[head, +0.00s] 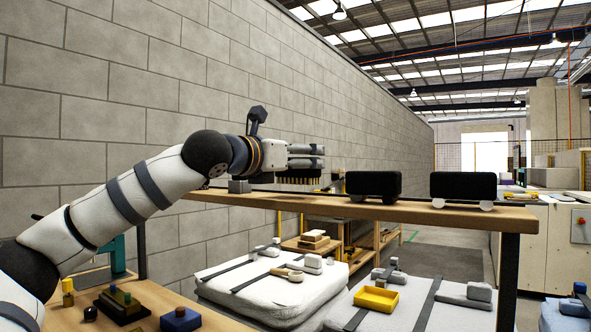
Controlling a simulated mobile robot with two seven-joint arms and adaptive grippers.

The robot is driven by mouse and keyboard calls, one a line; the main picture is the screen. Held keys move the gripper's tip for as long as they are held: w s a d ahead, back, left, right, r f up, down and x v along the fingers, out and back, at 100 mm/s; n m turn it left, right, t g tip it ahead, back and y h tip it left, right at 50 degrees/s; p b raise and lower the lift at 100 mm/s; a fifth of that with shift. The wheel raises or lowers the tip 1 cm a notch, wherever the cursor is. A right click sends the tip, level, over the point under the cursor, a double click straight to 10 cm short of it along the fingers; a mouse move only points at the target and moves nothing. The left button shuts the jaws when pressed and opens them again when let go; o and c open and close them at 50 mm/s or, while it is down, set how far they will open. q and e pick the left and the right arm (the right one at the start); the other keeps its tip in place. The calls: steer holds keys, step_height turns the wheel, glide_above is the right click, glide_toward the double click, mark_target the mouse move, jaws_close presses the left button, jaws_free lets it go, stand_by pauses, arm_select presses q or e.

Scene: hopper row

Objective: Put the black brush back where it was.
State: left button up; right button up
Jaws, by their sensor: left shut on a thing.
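My left gripper (318,155) reaches in from the left, level above the wooden shelf board. It is shut on the black brush (298,178), whose bristles point down. The gripper fingers hide most of the brush's upper part. The bristle tips hang close over the board (280,200); I cannot tell whether they touch it. My right gripper is not in view.
Two black boxes stand right of the brush, a nearer-left one (374,184) and a right one (463,187). A small grey block (239,186) sits on the board under my wrist. Below are white padded surfaces and a yellow tray (377,298). A block wall runs behind.

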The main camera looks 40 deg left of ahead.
arm_select(q)
steer(key=shift+s+f, duration=0.1)
steer(key=shift+f, duration=1)
steer(key=shift+f, duration=0.2)
steer(key=o, duration=1.2)
steer(key=shift+r, duration=0.15)
steer(key=s, duration=0.4)
steer(key=s+d, duration=0.1)
steer(key=s, duration=0.7)
steer(key=shift+d, duration=0.15)
steer(key=shift+w, duration=0.1)
